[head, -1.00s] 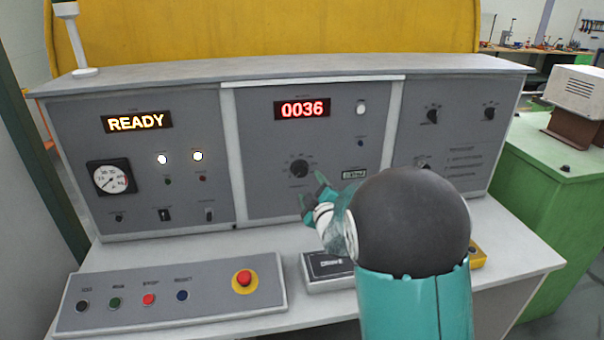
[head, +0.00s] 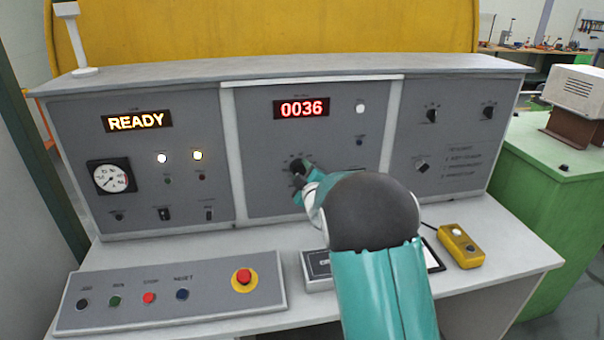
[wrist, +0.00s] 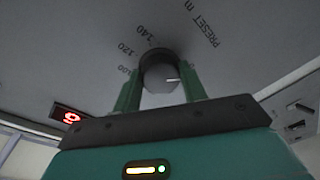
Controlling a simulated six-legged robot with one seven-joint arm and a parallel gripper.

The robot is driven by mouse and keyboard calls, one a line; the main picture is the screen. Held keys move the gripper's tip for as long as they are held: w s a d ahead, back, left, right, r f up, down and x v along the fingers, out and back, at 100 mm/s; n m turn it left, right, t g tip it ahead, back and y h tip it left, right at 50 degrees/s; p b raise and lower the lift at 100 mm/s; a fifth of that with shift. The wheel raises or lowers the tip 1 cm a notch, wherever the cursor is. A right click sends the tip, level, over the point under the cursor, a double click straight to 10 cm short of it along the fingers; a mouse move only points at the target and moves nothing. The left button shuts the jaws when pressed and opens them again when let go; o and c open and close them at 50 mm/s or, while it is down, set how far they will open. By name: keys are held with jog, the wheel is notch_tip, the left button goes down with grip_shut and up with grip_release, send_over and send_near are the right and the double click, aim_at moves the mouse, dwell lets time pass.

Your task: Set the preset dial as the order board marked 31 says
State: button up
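The preset dial is a dark round knob (head: 298,167) on the middle panel, under the red display. In the wrist view the knob (wrist: 158,72) shows a white pointer line near its right side. Printed marks 100, 120, 140 and the words "PRESET m" stand on the panel around it. My gripper (wrist: 161,86) is open, with one finger on each side of the knob and a narrow gap visible; contact cannot be made out. In the head view my gripper (head: 306,182) partly covers the dial and its scale. No order board marked 31 can be made out.
The red display (head: 301,109) reads 0036 and the left display (head: 137,121) reads READY. A button panel with a red emergency stop (head: 244,279) lies on the desk at left. A yellow pendant (head: 461,246) lies at right. My arm hides part of the desk.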

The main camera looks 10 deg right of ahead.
jog(key=shift+c, duration=1.1)
jog(key=shift+m, duration=0.3)
jog(key=m, duration=0.9)
jog(key=shift+f+t, duration=0.1)
jog(key=shift+t, duration=0.3)
jog(key=m+h, duration=0.1)
jog(key=m, duration=0.3)
jog(key=shift+a+m, duration=0.1)
jog(key=shift+m, duration=0.3)
jog(key=shift+a+m+h, duration=0.1)
jog(key=shift+m+h, duration=0.2)
jog(key=shift+m, duration=2)
